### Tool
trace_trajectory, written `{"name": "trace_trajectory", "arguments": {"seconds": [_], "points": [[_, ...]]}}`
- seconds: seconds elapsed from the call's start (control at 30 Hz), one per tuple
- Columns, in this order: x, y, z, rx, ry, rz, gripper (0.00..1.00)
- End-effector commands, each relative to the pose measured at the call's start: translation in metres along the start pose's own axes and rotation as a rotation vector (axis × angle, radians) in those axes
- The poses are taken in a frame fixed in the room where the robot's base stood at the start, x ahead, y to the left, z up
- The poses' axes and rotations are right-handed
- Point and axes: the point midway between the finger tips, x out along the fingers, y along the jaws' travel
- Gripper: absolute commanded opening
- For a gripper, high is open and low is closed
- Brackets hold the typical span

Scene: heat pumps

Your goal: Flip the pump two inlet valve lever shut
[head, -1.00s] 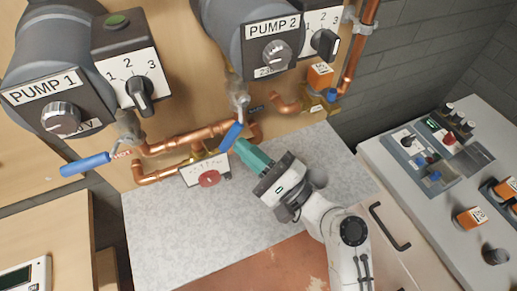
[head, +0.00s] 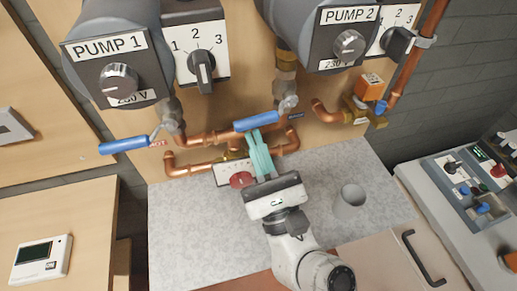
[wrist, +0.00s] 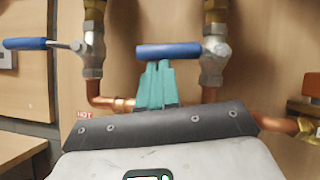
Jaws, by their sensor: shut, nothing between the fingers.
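The pump two inlet valve lever (head: 257,121) has a blue handle below the PUMP 2 unit (head: 345,40). It lies nearly level, pointing left from its valve (head: 288,104), across the upright pipe. In the wrist view the blue handle (wrist: 168,51) is level and its valve body (wrist: 214,60) is at its right end. My gripper (head: 256,136) has teal fingers, closed together and empty. The fingertips are just under the middle of the handle; in the wrist view the fingertips (wrist: 157,66) meet its lower edge. I cannot tell whether they touch.
The pump one blue lever (head: 123,145) is also nearly level, to the left. Copper pipes (head: 205,138) and a gauge with a red knob (head: 241,180) sit close to my fingers. A grey cup (head: 350,201) stands on the speckled worktop (head: 190,235).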

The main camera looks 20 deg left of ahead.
Motion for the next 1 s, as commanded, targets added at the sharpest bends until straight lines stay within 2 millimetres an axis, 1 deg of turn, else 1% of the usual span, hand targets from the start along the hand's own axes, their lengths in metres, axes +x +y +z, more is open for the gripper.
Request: {"name": "trace_trajectory", "arguments": {"seconds": [0.03, 0.33, 0.87, 1.0], "points": [[0.0035, 0.0015, 0.0064, 0.000, -0.009, 0.005, 0.00], [0.0072, 0.0025, 0.0119, -0.001, -0.010, 0.007, 0.00], [0.0094, 0.0037, 0.0154, -0.001, -0.017, 0.011, 0.00], [0.0071, 0.0051, 0.0105, -0.001, -0.017, 0.011, 0.00]]}}
